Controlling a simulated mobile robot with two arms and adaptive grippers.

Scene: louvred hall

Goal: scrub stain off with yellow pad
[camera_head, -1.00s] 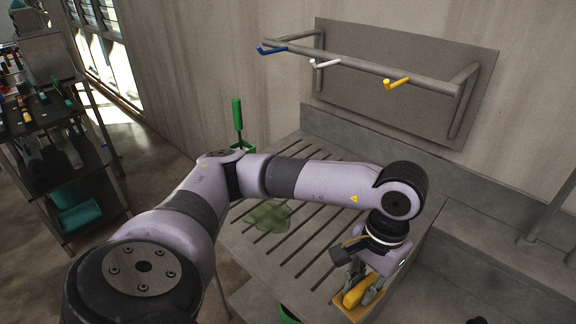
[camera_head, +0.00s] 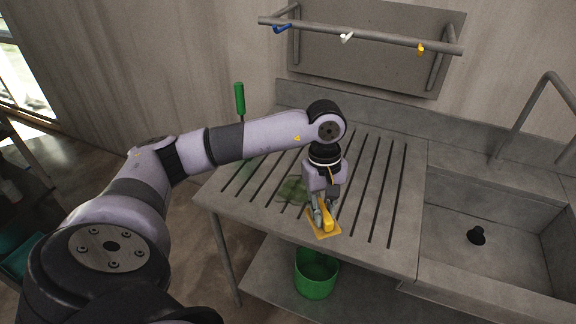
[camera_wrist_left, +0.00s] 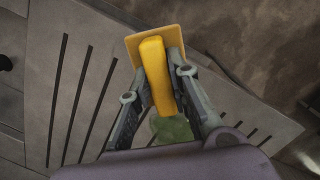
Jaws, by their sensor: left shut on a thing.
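My left gripper (camera_head: 322,213) is shut on the yellow handle of the yellow pad (camera_head: 328,231), over the front part of the grooved drainboard (camera_head: 375,215). The pad also shows in the left wrist view (camera_wrist_left: 152,48), with its handle between the two fingers. I cannot tell whether the pad touches the board. The green stain (camera_head: 292,189) lies on the grooves just behind and left of the gripper, partly covered by it. In the left wrist view the stain (camera_wrist_left: 172,128) shows between the fingers. My right gripper is not in view.
A sink (camera_head: 490,225) adjoins the drainboard on the right. A green bucket (camera_head: 316,274) stands below the front edge. A green-handled brush (camera_head: 239,98) stands upright at the back left. A rail with blue, white and yellow hooks (camera_head: 362,38) hangs on the wall.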

